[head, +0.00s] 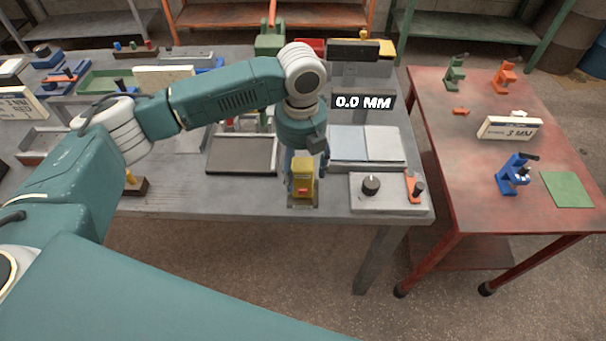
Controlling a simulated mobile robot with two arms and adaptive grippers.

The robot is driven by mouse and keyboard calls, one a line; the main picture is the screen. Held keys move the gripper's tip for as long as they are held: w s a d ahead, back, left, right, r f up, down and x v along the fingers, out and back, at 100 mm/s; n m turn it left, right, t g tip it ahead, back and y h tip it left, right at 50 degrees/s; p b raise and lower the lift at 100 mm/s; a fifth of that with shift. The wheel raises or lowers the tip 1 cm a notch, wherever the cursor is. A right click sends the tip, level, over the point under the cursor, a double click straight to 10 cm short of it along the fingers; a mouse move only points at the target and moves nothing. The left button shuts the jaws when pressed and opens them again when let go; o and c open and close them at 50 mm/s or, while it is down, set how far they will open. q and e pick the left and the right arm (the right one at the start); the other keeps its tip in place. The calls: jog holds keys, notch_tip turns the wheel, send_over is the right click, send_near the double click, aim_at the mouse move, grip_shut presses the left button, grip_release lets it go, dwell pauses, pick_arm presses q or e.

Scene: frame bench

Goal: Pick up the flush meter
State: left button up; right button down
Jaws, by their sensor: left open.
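A small yellow device with a red patch (302,184), which looks like the flush meter, stands upright near the front edge of the grey bench. My left gripper (306,162) points down right over it. The fingers are open and come down about its upper part; I cannot tell whether they touch it. The gripper hides the top and back of the device. My right gripper is not in view.
A black sign reading 0.0 MM (363,102) stands behind. A dark tray (241,169) lies left. A red table (455,200) stands at right, apart from the bench.

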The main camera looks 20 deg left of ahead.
aim_at(303, 180)
pick_arm(q)
jog(key=f, duration=0.2)
jog(key=f+p, duration=0.1)
jog(key=f, duration=0.1)
jog(key=shift+s+d, duration=0.15)
jog(key=shift+d, duration=0.05)
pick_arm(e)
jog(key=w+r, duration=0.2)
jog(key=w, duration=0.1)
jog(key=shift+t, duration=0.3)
